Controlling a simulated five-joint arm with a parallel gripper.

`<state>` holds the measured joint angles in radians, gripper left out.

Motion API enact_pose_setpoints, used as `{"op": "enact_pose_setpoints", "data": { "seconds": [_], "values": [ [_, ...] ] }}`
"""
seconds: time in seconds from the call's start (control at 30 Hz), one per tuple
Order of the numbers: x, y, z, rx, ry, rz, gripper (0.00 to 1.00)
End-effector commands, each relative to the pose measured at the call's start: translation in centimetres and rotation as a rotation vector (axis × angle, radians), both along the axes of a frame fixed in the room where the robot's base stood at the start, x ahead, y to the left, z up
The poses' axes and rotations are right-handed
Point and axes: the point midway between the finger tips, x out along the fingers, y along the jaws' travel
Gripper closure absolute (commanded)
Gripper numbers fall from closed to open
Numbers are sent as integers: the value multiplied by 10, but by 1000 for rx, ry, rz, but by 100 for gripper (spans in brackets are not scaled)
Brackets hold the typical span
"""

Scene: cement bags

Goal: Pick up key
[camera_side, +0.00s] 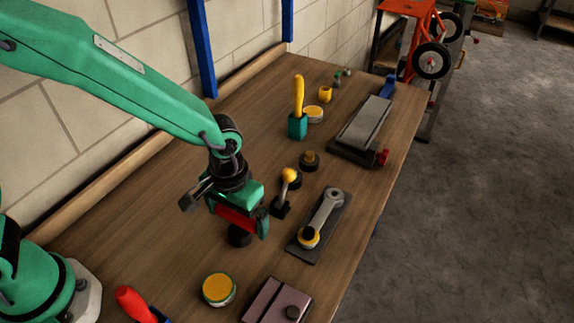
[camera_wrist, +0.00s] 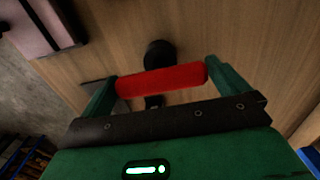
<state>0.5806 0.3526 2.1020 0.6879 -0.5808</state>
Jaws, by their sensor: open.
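My gripper (camera_side: 240,217) hangs over the middle left of the bench, pointing down, its green fingers spread. A red bar (camera_wrist: 162,80) lies crosswise between the fingers in the wrist view; it also shows in the side view (camera_side: 236,218). Whether the fingers touch its ends, I cannot tell. A black round piece (camera_wrist: 159,53) shows just beyond the bar, and it appears below the gripper in the side view (camera_side: 239,237). The red bar may be the key's handle; its lower part is mostly hidden. A grey wrench-shaped tool (camera_side: 326,209) lies on a dark plate to the right.
A small black stand with a yellow ball (camera_side: 289,175) is close right of my gripper. A yellow-topped tin (camera_side: 219,289) and a mauve block (camera_side: 272,304) are in front. A grey slab (camera_side: 363,125) lies farther back. Bare wood lies on the left.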

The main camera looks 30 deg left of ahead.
Motion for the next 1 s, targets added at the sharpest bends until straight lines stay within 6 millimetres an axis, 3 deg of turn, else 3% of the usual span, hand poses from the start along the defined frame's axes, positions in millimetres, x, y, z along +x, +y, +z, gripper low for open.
{"op": "enact_pose_setpoints", "data": {
  "seconds": [0.57,0.8,1.0],
  "values": [
    [0,0,-4,0,-1,0,0],
    [0,0,-4,0,0,0,45],
    [0,0,-4,-1,-1,0,46]
  ]
}}
